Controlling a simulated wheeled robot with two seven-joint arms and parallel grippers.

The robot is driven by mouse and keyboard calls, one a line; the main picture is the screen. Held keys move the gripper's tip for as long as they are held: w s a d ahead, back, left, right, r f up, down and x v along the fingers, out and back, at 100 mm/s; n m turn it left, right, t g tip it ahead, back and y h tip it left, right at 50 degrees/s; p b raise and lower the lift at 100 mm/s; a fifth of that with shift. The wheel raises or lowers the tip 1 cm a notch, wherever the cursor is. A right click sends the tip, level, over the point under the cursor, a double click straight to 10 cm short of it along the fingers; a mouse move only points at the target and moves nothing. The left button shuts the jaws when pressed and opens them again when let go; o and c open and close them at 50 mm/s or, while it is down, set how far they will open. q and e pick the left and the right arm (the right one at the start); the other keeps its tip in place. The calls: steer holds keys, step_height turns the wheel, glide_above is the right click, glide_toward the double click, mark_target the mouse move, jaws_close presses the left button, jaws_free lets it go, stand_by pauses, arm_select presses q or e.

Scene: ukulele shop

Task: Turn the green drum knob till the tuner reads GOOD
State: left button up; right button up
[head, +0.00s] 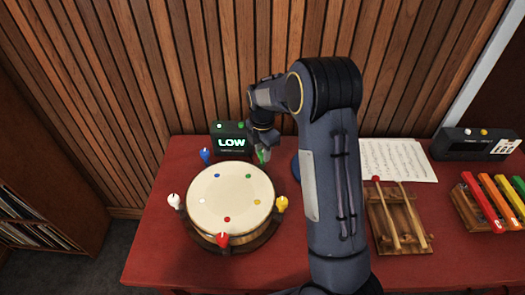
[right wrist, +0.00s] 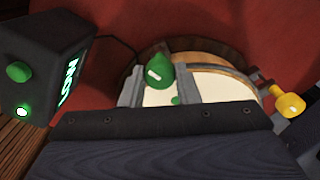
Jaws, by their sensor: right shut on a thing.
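The drum (head: 230,192) stands on the red table with a pale head, coloured dots and knobs around its rim. The green drum knob (head: 261,157) is at its back right, mostly covered by my right gripper (head: 264,150). In the right wrist view the green knob (right wrist: 160,72) sits between the two fingers of my right gripper (right wrist: 158,80), which is shut on it. The tuner (head: 232,139) behind the drum reads LOW, with a green light on its top. It also shows in the right wrist view (right wrist: 45,70). My left gripper is out of view.
Blue (head: 206,155), white (head: 174,201), red (head: 222,239) and yellow (head: 281,203) knobs ring the drum. Sheet music (head: 398,158), a wooden stand with sticks (head: 398,218), coloured bars (head: 490,200) and a dark device (head: 470,145) lie right. A slatted wall stands behind.

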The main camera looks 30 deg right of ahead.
steer(key=shift+m+b, duration=0.3)
steer(key=shift+m, duration=1.9)
steer(key=shift+r, duration=0.1)
steer(key=o, duration=1)
steer(key=shift+c, duration=0.2)
step_height(320, 180, up, 7)
steer(key=shift+r+b, duration=0.1)
steer(key=shift+b, duration=0.25)
steer(key=shift+r, duration=0.3)
